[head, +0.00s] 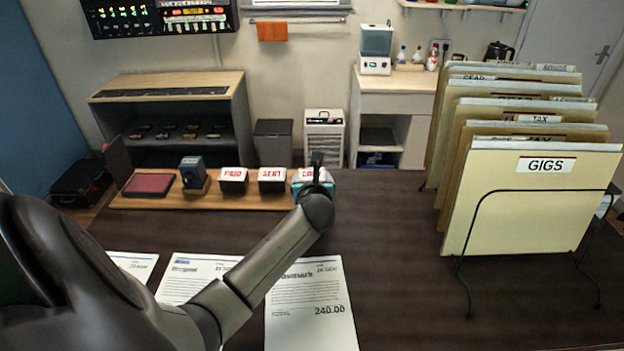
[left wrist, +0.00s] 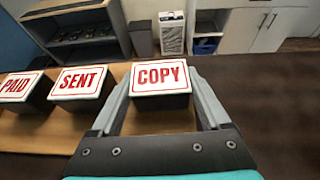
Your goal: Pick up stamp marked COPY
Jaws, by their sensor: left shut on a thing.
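The stamp marked COPY (left wrist: 160,77) is a dark block with a white top and red letters, at the right end of the wooden stamp tray (left wrist: 38,133). My left gripper (left wrist: 162,100) has one finger on each side of it and is shut on it. In the head view my left gripper (head: 314,178) covers most of the COPY stamp (head: 308,173). I cannot tell whether the stamp is clear of the tray. The SENT stamp (head: 271,179) and PAID stamp (head: 233,179) stand to its left. My right gripper is not in view.
A dark stamp (head: 193,171) and a red ink pad (head: 148,184) are farther left on the tray. Printed papers (head: 309,300) lie on the dark desk in front. A wire rack of folders (head: 545,215) stands at the right. The desk between the tray and rack is clear.

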